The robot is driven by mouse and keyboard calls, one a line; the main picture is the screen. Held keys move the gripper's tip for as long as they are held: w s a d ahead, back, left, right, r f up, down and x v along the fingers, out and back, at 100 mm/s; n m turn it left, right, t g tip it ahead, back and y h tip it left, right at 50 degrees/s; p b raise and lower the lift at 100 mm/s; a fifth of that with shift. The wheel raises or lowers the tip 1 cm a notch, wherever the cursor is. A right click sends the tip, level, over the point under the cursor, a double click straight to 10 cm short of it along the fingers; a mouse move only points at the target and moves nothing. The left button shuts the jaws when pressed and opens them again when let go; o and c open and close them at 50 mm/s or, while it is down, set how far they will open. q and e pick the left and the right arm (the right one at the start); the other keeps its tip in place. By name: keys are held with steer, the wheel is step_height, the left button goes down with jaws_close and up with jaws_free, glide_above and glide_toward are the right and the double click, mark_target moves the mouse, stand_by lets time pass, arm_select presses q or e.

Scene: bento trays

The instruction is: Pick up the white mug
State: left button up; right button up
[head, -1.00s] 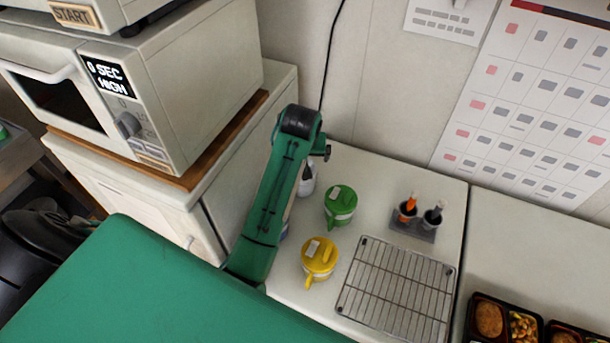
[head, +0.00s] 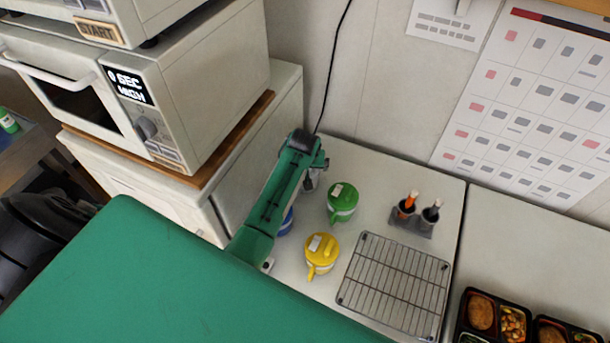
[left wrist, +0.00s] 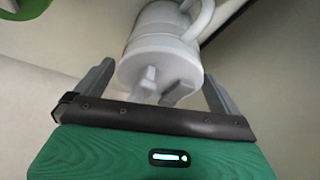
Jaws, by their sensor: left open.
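The white mug (left wrist: 160,45) is large in the left wrist view, with its loop handle at the top and a lid with a pale knob facing me. My left gripper (left wrist: 160,82) is open, one grey finger on each side of the mug's near end. I see a gap on each side; how deep the mug sits between the fingers is hard to tell. In the head view my green left arm hides most of that spot, and I cannot pick out the mug clearly. My right gripper is not in view.
A green mug (head: 342,203) and a yellow mug (head: 321,256) stand to the right of my arm; a blue one (head: 287,222) is partly hidden behind it. A wire rack (head: 395,285), a small condiment holder (head: 410,223) and bento trays (head: 467,322) lie further right. A microwave (head: 185,90) stands left.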

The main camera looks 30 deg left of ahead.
arm_select(q)
steer(key=shift+f, duration=0.15)
steer(key=shift+w, duration=0.1)
steer(key=c, duration=1.7)
